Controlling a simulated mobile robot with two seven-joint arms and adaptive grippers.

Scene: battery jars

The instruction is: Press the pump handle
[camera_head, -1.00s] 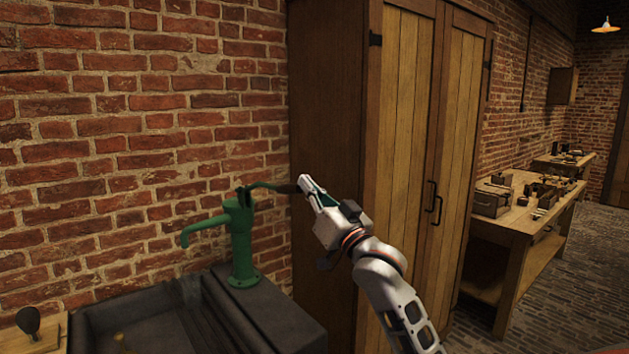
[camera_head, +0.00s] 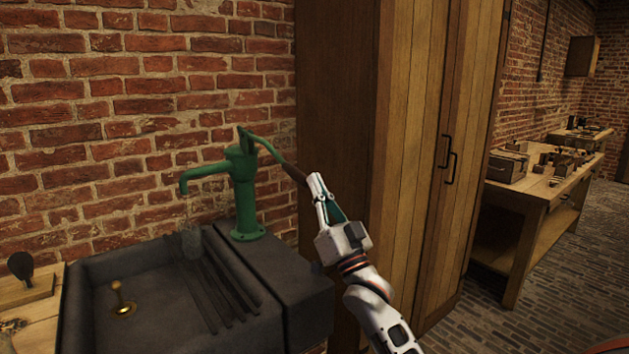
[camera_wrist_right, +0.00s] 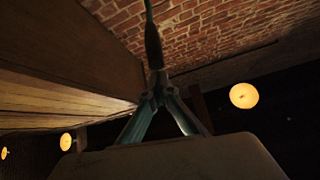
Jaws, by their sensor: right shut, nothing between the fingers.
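The green hand pump (camera_head: 245,190) stands upright on the dark stone sink's ledge. Its handle (camera_head: 272,150) slopes down to the right and ends in a dark brown grip (camera_head: 293,172). My right gripper (camera_head: 315,184) is shut, with its fingertips against the end of the grip. Nothing is held between the fingers. In the right wrist view, the grip (camera_wrist_right: 153,45) runs down to the closed fingertips (camera_wrist_right: 158,84). Below the spout is a faint pale streak (camera_head: 191,240) that looks like water. My left gripper is out of view.
The stone sink (camera_head: 75,315) has a brass-coloured drain piece (camera_head: 122,305). A tall wooden cupboard (camera_head: 335,120) stands close behind and right of my right gripper. A workbench (camera_head: 535,195) with small boxes stands farther right. Brick floor is open at lower right.

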